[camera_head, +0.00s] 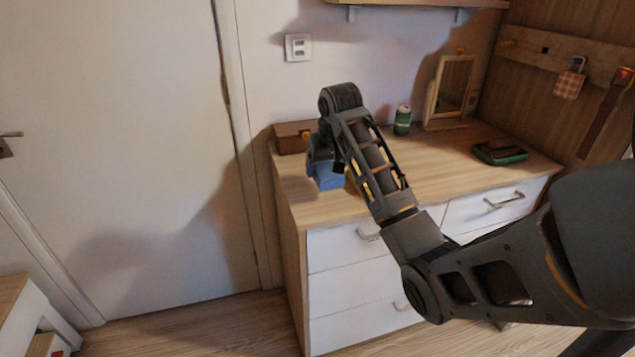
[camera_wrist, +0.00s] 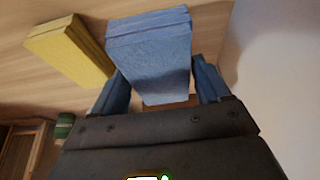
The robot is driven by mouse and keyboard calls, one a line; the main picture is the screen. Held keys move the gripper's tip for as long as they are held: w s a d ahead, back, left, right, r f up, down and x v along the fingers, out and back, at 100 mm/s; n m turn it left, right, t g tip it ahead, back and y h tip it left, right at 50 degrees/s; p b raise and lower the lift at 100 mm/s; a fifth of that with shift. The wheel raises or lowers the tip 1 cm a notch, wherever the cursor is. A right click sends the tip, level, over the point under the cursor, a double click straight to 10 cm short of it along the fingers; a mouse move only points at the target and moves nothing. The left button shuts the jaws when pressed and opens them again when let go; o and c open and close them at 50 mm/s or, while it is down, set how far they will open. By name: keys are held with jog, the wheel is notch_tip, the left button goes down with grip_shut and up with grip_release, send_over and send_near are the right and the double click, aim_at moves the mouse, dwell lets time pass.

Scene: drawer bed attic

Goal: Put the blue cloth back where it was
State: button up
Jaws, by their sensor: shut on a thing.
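The blue cloth (camera_head: 328,176), a folded block, is at the left end of the dresser top (camera_head: 440,165) in the head view. My gripper (camera_wrist: 157,75) is shut on the blue cloth (camera_wrist: 150,48), with one finger on each side of it in the wrist view. I cannot tell whether the cloth touches the wood or hangs just above it. A folded yellow cloth (camera_wrist: 68,50) lies on the wood beside the blue one in the wrist view. My arm hides most of the yellow cloth in the head view.
A brown box (camera_head: 292,137) stands at the dresser's back left corner. A green can (camera_head: 403,120) and a framed mirror (camera_head: 452,88) stand at the back. Dark folded items (camera_head: 499,152) lie at the right. The middle of the top looks clear.

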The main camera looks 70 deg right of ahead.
aim_at(317, 195)
jog(key=shift+w+a+f, duration=0.4)
jog(key=shift+w+f, duration=0.15)
jog(key=shift+w, duration=0.25)
jog(key=shift+w+f, duration=0.1)
jog(key=shift+f, duration=0.15)
jog(key=shift+a+f, duration=0.1)
jog(key=shift+f, duration=1.8)
jog(key=o, duration=0.9)
jog(key=shift+r, duration=0.15)
